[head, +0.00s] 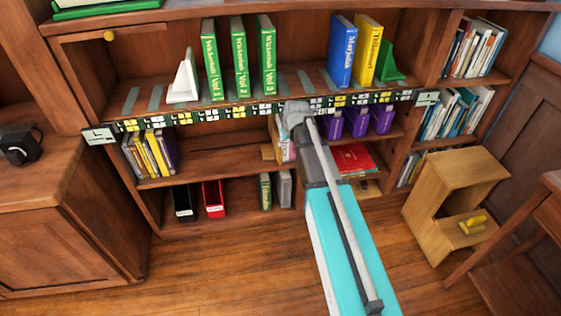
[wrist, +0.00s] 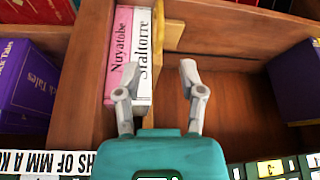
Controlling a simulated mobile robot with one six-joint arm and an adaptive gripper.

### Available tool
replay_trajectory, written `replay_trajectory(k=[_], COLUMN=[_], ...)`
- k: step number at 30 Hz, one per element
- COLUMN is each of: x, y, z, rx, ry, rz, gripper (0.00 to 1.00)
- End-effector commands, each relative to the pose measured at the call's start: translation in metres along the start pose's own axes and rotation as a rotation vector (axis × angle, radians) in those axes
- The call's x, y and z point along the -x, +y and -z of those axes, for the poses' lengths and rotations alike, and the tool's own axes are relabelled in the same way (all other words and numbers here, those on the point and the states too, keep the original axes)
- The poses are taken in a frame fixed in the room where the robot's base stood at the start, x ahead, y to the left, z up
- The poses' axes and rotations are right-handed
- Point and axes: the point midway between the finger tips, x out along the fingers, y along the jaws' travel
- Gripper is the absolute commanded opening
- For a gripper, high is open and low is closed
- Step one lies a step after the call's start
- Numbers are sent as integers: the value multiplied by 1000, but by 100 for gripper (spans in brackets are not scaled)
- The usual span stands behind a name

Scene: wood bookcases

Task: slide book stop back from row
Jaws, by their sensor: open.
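In the wrist view a light wooden book stop (wrist: 171,32) stands beside a pink book (wrist: 121,45) and a white book (wrist: 146,70), on the white book's right side. It also shows in the head view (head: 268,152) in the middle shelf, left of the books. My gripper (wrist: 159,72) is open and empty. Its left finger overlaps the white book in view, and its right finger is over bare shelf right of the stop. I cannot tell if either touches. In the head view my gripper (head: 293,118) is at the shelf front, and my arm hides part of the row.
A white book stop (head: 183,79) and a green one (head: 389,64) stand on the upper shelf near books. A patterned label strip (head: 240,112) runs along the shelf edge. Bare shelf lies right of the stop in the wrist view.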

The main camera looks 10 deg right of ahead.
Motion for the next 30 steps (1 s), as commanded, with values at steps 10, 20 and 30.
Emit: replay_trajectory(k=[10,20,30], x=[0,-13,-40], y=[0,-1,-1], z=[0,0,-1], rx=[0,1,1], ry=[0,-1,-1], rz=[0,0,0], gripper=[51,51,51])
